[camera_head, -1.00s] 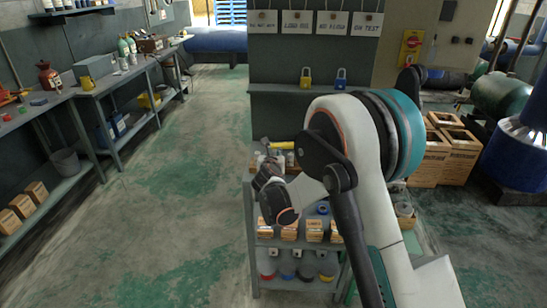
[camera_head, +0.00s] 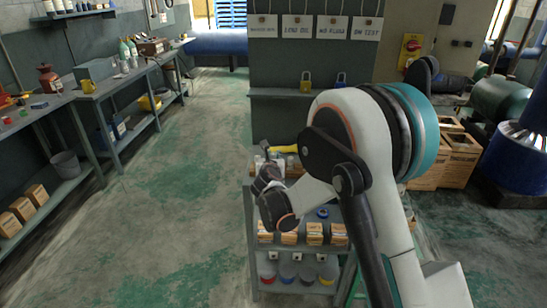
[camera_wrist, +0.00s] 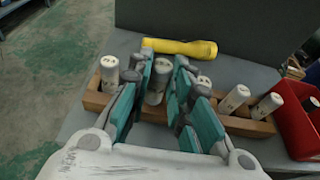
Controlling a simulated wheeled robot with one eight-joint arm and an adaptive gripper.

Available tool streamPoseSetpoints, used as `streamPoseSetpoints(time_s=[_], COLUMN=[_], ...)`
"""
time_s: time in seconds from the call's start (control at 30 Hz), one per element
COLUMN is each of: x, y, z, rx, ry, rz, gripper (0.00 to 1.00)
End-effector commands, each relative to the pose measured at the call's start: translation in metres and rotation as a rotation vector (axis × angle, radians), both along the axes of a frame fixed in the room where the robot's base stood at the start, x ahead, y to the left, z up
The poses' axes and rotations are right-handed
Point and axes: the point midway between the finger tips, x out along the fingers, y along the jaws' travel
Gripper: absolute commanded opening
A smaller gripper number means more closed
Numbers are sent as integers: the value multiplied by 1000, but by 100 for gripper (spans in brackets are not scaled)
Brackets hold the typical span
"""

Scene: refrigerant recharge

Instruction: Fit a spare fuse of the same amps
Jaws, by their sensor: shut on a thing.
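In the wrist view my gripper (camera_wrist: 160,84) has its teal-padded fingers on either side of a white cylindrical fuse (camera_wrist: 156,90) and is shut on it. The fuse stands roughly upright, over or in a wooden rack (camera_wrist: 262,126). I cannot tell whether its lower end is clear of the rack. Several other white fuses (camera_wrist: 234,99) stand in the rack, some tilted. Their amp markings are too small to read. In the head view my wrist hides the gripper's fingertips and the held fuse.
A yellow flashlight (camera_wrist: 180,47) lies behind the rack on the grey shelf unit's top. A red bin (camera_wrist: 297,125) with dark items stands to the right. Small boxes (camera_head: 314,233) fill a lower shelf. The floor (camera_head: 180,180) on the left is clear.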

Motion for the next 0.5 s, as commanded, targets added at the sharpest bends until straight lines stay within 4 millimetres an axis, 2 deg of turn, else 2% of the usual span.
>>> streamPoseSetpoints(time_s=[0.5], x=[-38], y=[2], z=[0], rx=[0], ry=[0], rz=[1], gripper=[0])
